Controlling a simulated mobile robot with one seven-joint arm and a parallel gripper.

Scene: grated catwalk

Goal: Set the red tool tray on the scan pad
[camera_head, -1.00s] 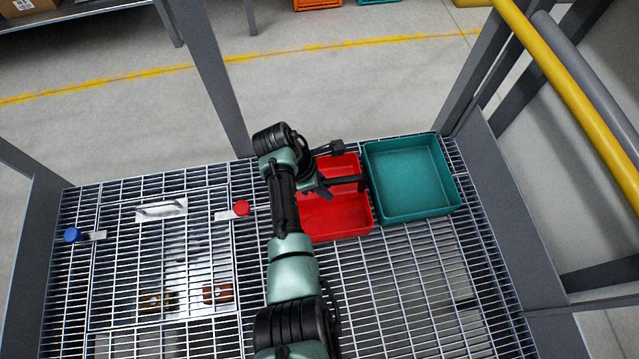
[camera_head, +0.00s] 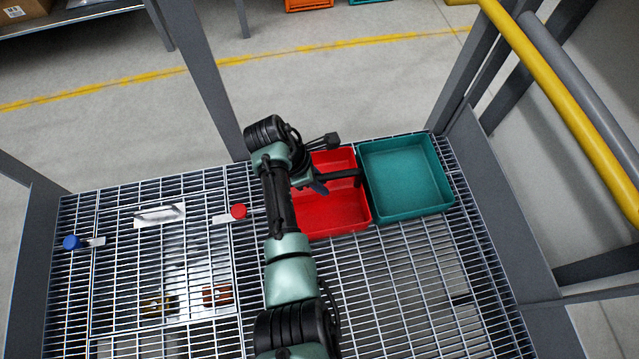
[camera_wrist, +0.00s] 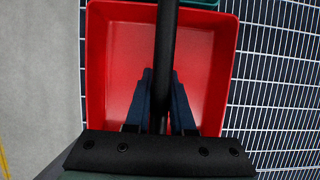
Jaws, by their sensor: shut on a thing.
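The red tool tray (camera_head: 330,212) is an open box on the grating, with a black bar handle (camera_head: 345,179) running across its top. The wrist view shows the red tray (camera_wrist: 112,60) below the fingers and the bar (camera_wrist: 166,30) running up the picture. My gripper (camera_head: 318,186) is over the tray, and its two fingers (camera_wrist: 161,78) are shut on the bar. My arm hides the tray's left side in the head view. The tray appears to rest on the grating, though a small gap could not be seen. I cannot clearly make out a scan pad.
A teal tray (camera_head: 405,180) stands close against the red tray's right side. A framed grating panel at left has a red knob (camera_head: 238,211), a blue knob (camera_head: 71,242) and a pale handle plate (camera_head: 158,214). Bare grating (camera_head: 410,275) lies in front. A yellow rail (camera_head: 560,100) runs at right.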

